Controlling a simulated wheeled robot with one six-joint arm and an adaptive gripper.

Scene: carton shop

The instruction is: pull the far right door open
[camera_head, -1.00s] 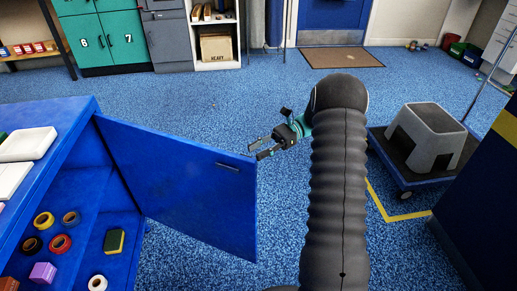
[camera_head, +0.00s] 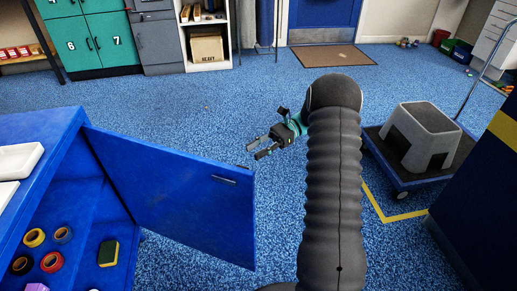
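The blue door (camera_head: 180,195) stands swung open from the right end of the blue cabinet (camera_head: 62,130). Its small metal handle (camera_head: 224,180) is near the top of its free edge. My gripper (camera_head: 258,149) is just beyond that free edge, near the top corner, and appears apart from the handle. Its two fingers are spread with nothing between them. The cabinet's inside shows tape rolls (camera_head: 34,238) and a yellow and black sponge (camera_head: 108,253).
A grey step stool (camera_head: 424,135) sits on a wheeled blue cart (camera_head: 375,172) at right. A dark counter with a yellow stripe (camera_head: 503,128) stands at the right edge. Green lockers (camera_head: 92,42) and a shelf (camera_head: 207,50) line the back. The blue carpet (camera_head: 190,115) between is clear.

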